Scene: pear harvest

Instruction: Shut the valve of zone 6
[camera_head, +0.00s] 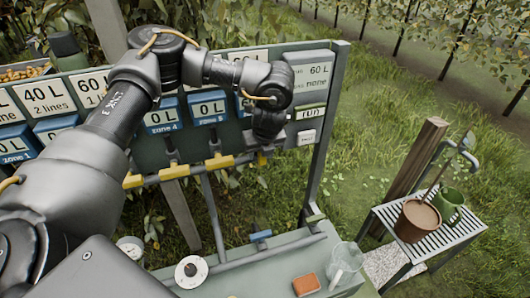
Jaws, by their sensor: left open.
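A row of yellow valve handles sits on the grey pipe below the green board (345,80). The handles under the zone 4 (162,115) and zone 5 (208,108) displays show clearly, at the middle (173,171) and right of it (219,162). The rightmost yellow handle (262,159), in the place after zone 5, is mostly hidden by my left gripper (264,150); its angle cannot be told. The blue display above it is largely covered by my wrist, so its zone name is hidden. My left gripper is open, pointing down at that handle; contact cannot be told. My right gripper is out of view.
A grey controller box (310,85) with a run label is right of my wrist. A lower pipe has a blue handle (260,235). The bench (235,280) holds an orange block (306,285) and a clear jug (345,260). A slatted stand (440,240) holds pots at right.

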